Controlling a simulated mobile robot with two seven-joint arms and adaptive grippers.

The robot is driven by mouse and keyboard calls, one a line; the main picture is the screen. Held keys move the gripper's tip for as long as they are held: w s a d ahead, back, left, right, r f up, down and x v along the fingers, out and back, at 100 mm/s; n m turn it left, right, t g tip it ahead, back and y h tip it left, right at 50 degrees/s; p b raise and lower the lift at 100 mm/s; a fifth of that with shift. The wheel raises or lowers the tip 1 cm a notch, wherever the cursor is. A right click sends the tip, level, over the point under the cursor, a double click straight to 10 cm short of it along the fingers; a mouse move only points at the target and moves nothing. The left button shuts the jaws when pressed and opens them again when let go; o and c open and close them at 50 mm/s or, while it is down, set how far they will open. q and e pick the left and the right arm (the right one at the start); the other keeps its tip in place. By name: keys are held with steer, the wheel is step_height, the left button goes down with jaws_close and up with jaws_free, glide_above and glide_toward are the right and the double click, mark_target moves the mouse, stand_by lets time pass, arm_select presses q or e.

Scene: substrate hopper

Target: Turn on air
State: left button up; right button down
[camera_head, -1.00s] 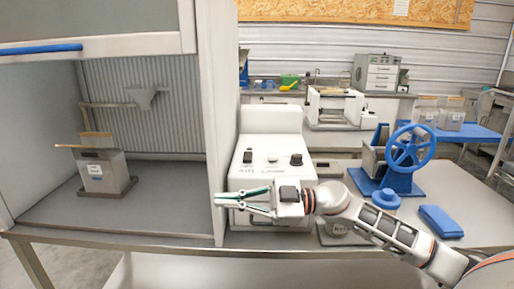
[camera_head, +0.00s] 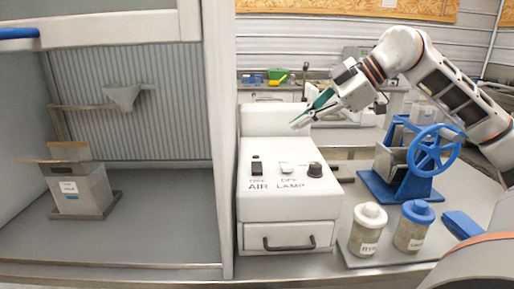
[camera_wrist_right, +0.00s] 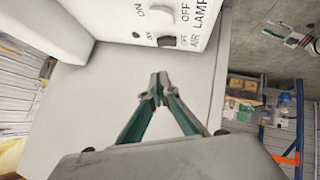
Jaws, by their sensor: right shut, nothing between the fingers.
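A white control box (camera_head: 289,206) stands on the table, with AIR and LAMP labels on its sloped panel. The dark AIR switch (camera_head: 257,168) is on the left of the panel. The light LAMP switch (camera_head: 287,169) and a black knob (camera_head: 315,170) are to its right. My right gripper (camera_head: 300,122) is shut and empty, above the panel and apart from the switches. In the right wrist view its fingertips (camera_wrist_right: 158,88) meet below the panel's dark switch (camera_wrist_right: 163,41), partly cut by view. My left gripper is out of view.
A cabinet side wall (camera_head: 218,140) stands left of the box, with a metal container (camera_head: 80,190) inside. Right are a white-lidded jar (camera_head: 368,228), a blue-lidded jar (camera_head: 412,226) and a blue hand-wheel device (camera_head: 410,165). The drawer handle (camera_head: 289,245) protrudes in front.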

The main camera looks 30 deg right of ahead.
glide_above(257, 167)
steer(key=s+d, duration=0.2)
step_height(257, 167, down, 6)
steer(key=shift+s+d+f, duration=0.1)
steer(key=shift+s+f, duration=0.05)
steer(key=shift+f, duration=0.05)
steer(key=shift+w+d+f, duration=0.15)
steer(key=shift+w+f, duration=0.1)
steer(key=shift+f, duration=0.35)
steer(key=shift+w+d+f, duration=0.1)
steer(key=shift+w+f, duration=0.1)
steer(key=shift+f, duration=0.4)
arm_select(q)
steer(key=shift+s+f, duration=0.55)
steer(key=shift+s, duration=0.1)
arm_select(e)
steer(key=shift+w+d+f, duration=0.15)
steer(key=shift+w+f, duration=0.1)
steer(key=shift+f, duration=0.45)
